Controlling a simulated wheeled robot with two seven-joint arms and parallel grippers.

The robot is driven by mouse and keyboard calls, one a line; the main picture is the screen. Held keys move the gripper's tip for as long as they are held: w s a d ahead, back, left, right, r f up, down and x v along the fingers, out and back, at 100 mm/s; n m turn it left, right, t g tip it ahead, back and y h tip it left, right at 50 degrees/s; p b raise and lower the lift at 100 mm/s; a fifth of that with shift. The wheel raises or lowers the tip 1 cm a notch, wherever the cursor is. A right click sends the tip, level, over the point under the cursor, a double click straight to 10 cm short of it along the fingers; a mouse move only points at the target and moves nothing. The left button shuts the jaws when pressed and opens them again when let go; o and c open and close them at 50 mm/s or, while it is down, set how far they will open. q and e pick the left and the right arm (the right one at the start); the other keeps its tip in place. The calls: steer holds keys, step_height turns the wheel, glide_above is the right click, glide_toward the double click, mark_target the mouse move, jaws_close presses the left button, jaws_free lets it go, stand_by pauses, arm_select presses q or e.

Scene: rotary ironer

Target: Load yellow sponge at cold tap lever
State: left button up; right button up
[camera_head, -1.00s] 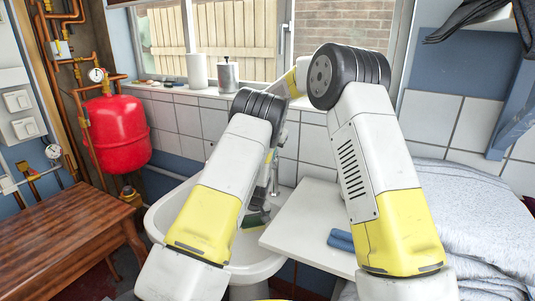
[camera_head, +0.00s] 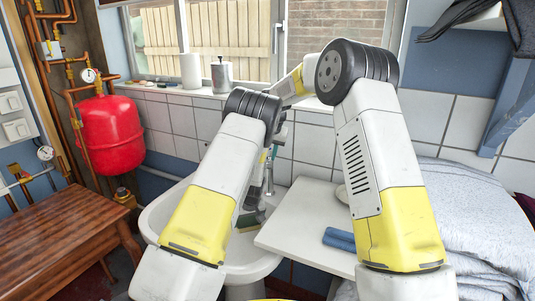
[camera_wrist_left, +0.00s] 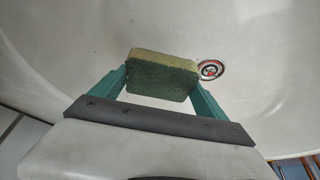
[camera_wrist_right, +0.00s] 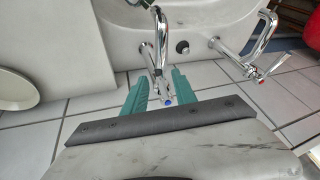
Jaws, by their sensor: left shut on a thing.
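The yellow sponge (camera_wrist_left: 162,78), with a green scouring face toward the camera, is gripped between the teal fingers of my left gripper (camera_wrist_left: 160,85). It is over the white basin (camera_wrist_left: 270,70), beside the drain (camera_wrist_left: 210,69). The cold tap lever (camera_wrist_right: 167,100), with a blue cap, lies between the fingertips of my right gripper (camera_wrist_right: 160,90). Whether those fingers press on it is unclear.
A second tap with a red cap (camera_wrist_right: 249,69) stands right of the cold tap in the right wrist view. A white board (camera_head: 300,225) with a folded blue cloth (camera_head: 339,239) adjoins the basin. A wooden table (camera_head: 65,235) and red tank (camera_head: 110,135) are at left.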

steer(key=v, duration=1.2)
stand_by(0.5)
steer(key=shift+w+d, duration=0.1)
steer(key=shift+d, duration=0.15)
steer(key=c, duration=0.6)
steer(key=d+y, duration=0.1)
steer(key=d, duration=0.1)
steer(key=d+n+y, duration=0.1)
steer(key=d, duration=0.2)
steer(key=d+f+n+y, duration=0.1)
steer(key=d, duration=0.2)
steer(key=shift+w+d, duration=0.15)
steer(key=shift+w, duration=0.15)
jaws_close()
steer(key=w+a+f, duration=0.4)
steer(key=a+f, duration=0.3)
steer(key=f, duration=0.2)
steer(key=shift+a, duration=0.4)
